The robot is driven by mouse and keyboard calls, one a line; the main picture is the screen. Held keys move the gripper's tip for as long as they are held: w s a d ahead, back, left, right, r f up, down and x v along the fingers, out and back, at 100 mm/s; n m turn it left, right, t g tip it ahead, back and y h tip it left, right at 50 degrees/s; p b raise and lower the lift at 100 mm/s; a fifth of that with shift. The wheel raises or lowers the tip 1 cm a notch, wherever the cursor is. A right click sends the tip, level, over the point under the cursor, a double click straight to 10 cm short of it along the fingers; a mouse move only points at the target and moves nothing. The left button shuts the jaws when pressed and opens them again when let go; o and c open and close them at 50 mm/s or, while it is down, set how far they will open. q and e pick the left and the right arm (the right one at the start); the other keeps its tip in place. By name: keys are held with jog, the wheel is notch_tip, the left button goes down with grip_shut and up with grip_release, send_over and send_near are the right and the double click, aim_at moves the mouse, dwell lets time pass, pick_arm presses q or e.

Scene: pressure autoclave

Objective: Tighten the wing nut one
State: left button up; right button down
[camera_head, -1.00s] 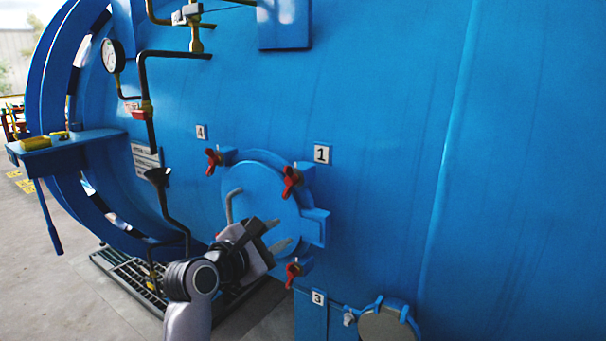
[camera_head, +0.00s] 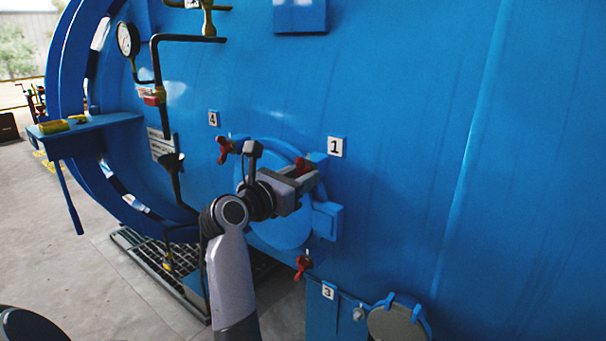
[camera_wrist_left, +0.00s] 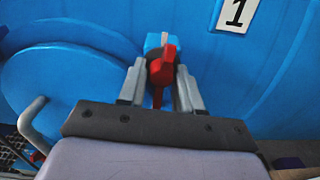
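The red wing nut one (camera_head: 304,164) sits at the upper right of the round blue hatch (camera_head: 283,235), just left of the plate marked 1 (camera_head: 336,147). My left gripper (camera_head: 306,177) is in front of this nut and partly hides it in the head view. In the left wrist view, the two grey fingers of the gripper (camera_wrist_left: 161,72) are open, one on each side of the red wing nut (camera_wrist_left: 161,70). Small gaps show between nut and fingers. The nut's blue bolt lug (camera_wrist_left: 156,41) shows behind it. My right gripper is not in view.
Other red wing nuts are at the hatch's upper left (camera_head: 225,149) and bottom (camera_head: 303,265). A curved grey handle (camera_wrist_left: 32,115) stands out from the hatch. Pipes with a gauge (camera_head: 128,39) run at the left.

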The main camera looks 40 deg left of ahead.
pick_arm(q)
jog(key=shift+w, duration=0.4)
grip_shut()
